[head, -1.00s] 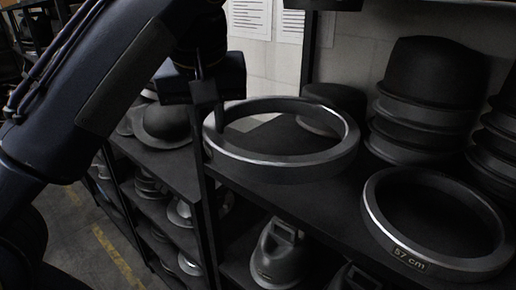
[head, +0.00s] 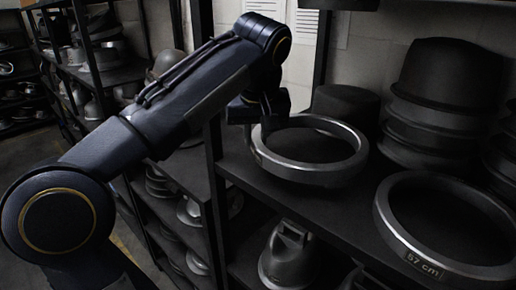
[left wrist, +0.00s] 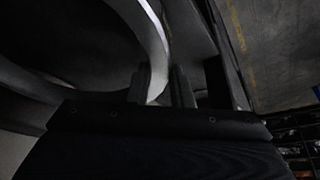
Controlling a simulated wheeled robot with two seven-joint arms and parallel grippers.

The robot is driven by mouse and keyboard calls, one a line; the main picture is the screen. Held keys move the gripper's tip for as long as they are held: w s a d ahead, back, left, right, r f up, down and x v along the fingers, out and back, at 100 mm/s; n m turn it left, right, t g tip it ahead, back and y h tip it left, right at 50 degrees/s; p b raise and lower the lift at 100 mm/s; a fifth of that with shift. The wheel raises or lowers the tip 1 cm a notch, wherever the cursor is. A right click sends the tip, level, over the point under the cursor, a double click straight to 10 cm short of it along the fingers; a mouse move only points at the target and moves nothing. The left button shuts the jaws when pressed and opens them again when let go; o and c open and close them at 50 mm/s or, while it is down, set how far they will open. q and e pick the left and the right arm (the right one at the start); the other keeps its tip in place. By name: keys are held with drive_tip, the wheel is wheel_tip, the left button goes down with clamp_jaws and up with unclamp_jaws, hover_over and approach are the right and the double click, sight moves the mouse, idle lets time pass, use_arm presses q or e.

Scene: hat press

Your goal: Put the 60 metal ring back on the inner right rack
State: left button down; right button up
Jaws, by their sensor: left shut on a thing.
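The metal ring (head: 305,173), dark with a bright rim, is at the left end of the black right-hand rack shelf in the head view. My left gripper (head: 265,125) reaches it from above and is shut on its left wall. In the left wrist view the ring's curved wall (left wrist: 152,42) runs between the two fingers of the gripper (left wrist: 161,88). The ring looks nearly level; I cannot tell if it touches the shelf (head: 330,205). No size mark shows on it. My right gripper is out of view.
A second ring marked 57 cm (head: 440,266) lies on the shelf at right. Stacked dark hat blocks (head: 440,95) stand behind, and a low round block (head: 345,103) is behind the held ring. A rack post (head: 213,180) stands just left. Metal forms (head: 285,255) fill the shelf below.

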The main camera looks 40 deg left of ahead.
use_arm(q)
drive_tip(key=shift+w+f, duration=0.2)
drive_tip(key=shift+f, duration=0.05)
drive_tip(key=f, duration=0.3)
drive_tip(key=shift+w+a+p, duration=0.1)
drive_tip(key=shift+w+p, duration=0.15)
drive_tip(key=shift+p, duration=0.1)
drive_tip(key=shift+f, duration=0.25)
drive_tip(key=c, duration=1.3)
unclamp_jaws()
drive_tip(key=shift+f, duration=0.1)
drive_tip(key=v, duration=1.2)
